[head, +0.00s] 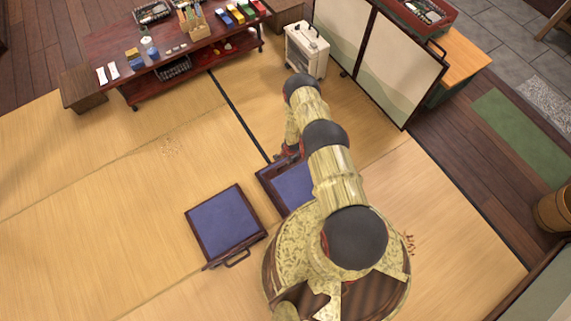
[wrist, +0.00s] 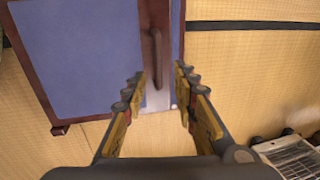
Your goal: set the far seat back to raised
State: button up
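The far seat (head: 292,184) is a flat blue panel in a dark wood frame on the tatami, partly hidden by my arm in the head view. The wrist view shows a blue panel (wrist: 78,52) lying flat, with a dark frame rail and a brown bar handle (wrist: 155,58) along one edge. My gripper (wrist: 158,82) is open, with a fingertip to each side of the handle's lower end; I cannot tell whether they touch it. In the head view my gripper (head: 286,152) is small and mostly hidden at the seat's upper edge.
A second blue seat (head: 223,219) lies flat to the left, its handle at the lower edge. A white box-shaped appliance (head: 307,50) and a folding screen (head: 378,60) stand beyond. A low dark table (head: 120,48) with lunch things is at upper left.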

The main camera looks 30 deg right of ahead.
aim_at(285, 165)
jog(key=f+b, duration=0.1)
jog(key=f, duration=0.1)
jog(key=f+b, duration=0.2)
jog(key=f, duration=0.1)
jog(key=w+f+b, duration=0.1)
jog(key=f, duration=0.2)
jog(key=shift+w, duration=0.1)
jog(key=shift+c, duration=1.2)
jog(key=c, duration=0.4)
grip_shut()
